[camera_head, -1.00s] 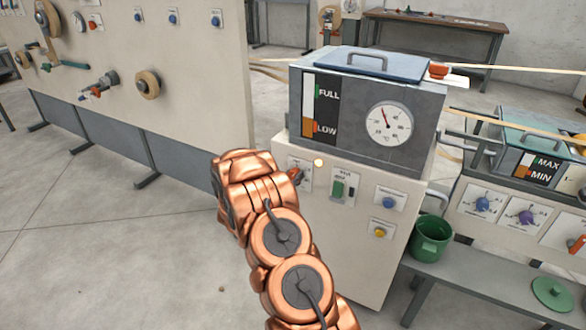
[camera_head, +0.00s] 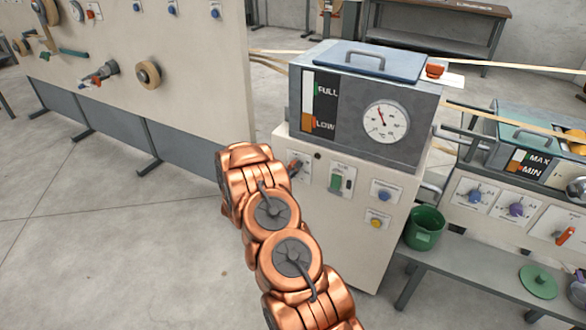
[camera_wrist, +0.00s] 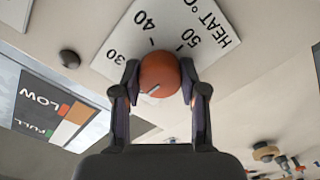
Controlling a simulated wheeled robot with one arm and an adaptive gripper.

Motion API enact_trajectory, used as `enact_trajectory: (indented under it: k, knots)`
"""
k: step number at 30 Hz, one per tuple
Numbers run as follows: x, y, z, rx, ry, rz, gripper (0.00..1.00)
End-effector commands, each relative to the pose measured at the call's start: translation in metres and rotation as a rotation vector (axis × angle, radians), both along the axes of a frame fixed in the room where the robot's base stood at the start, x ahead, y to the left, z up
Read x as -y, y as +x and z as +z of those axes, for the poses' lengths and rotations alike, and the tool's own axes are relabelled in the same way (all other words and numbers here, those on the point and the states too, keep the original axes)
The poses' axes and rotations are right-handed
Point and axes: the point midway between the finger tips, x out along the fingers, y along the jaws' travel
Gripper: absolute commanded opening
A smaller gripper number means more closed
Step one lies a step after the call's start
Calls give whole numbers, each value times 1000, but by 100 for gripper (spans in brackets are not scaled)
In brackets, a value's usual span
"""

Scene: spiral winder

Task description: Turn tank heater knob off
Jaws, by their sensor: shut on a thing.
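The heater knob (camera_wrist: 160,72) is round and orange-red, on a white dial plate (camera_wrist: 205,28) reading "HEAT °C" with 30, 40 and 50. Its pale pointer line lies at the lower left of its face in the wrist view. My gripper (camera_wrist: 160,82) is shut on the knob, one finger on each side. In the head view the knob (camera_head: 295,166) is small and partly behind my wrist, on the panel below the grey tank (camera_head: 345,125). My fingers are hidden there. A small round lamp (camera_wrist: 69,59) beside the plate is dark; it also shows in the head view (camera_head: 318,156).
A green switch (camera_head: 336,182), a blue button (camera_head: 384,192) and a yellow button (camera_head: 376,222) sit right of the knob. A green bucket (camera_head: 424,228) stands on a low bench. A tall panel (camera_head: 150,90) stands at left. Open floor lies in front.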

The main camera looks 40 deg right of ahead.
Motion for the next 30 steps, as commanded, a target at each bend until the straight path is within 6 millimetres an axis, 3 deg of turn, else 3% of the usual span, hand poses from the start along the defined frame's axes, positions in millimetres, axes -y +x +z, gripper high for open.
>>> enact_trajectory:
  k: [9, 10, 17, 30]
  knots:
    - [-1, 2, 1, 0, -3, 4, 7]
    - [-1, 2, 1, 0, -3, 4, 44]
    - [0, 1, 1, -1, -2, 3, 67]
    - [-9, -1, 0, -2, 1, 3, 67]
